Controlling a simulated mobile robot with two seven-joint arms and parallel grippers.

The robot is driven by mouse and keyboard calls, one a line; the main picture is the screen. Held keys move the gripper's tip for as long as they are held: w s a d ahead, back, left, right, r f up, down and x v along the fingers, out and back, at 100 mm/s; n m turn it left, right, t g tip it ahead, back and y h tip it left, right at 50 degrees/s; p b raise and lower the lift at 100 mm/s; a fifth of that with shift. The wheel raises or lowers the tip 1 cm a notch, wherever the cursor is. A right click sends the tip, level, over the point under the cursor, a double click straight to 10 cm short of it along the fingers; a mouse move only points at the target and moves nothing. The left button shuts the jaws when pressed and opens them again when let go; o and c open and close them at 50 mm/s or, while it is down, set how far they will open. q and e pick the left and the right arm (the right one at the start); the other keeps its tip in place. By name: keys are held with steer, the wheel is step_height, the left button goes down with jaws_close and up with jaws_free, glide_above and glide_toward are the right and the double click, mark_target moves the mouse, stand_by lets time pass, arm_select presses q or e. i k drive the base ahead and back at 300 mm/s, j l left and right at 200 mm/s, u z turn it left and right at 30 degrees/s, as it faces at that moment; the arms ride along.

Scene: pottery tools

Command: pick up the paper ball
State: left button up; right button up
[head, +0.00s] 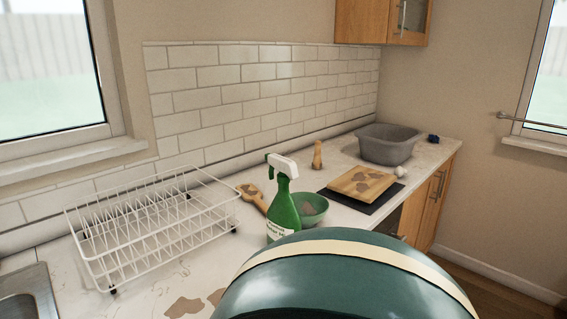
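A small white rounded lump, which looks like the paper ball (401,171), lies on the counter in the head view. It sits just right of the wooden board (362,183) and in front of the grey basin. It is small and far off, so its creases cannot be made out. Neither of my grippers shows in this view.
A green spray bottle (283,209), green bowl (318,207), wooden tool (251,193) and white dish rack (150,221) stand along the counter (150,302). The grey basin (389,145) is behind the lump. A large teal rounded shape blocks the bottom foreground.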

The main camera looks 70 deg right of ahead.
mark_target(399, 171)
steer(key=z, duration=3.2)
steer(key=i+l+z, duration=0.7)
steer(key=i+z, duration=0.2)
steer(key=i+l+z, duration=0.15)
steer(key=i, duration=0.6)
steer(key=i+l+z, duration=0.15)
steer(key=i, duration=0.6)
steer(key=i+l+u, duration=0.1)
steer(key=i+u, duration=0.3)
steer(key=i+l+u, duration=0.15)
steer(key=u, duration=0.3)
steer(key=i+l+u, duration=0.25)
steer(key=u, duration=0.15)
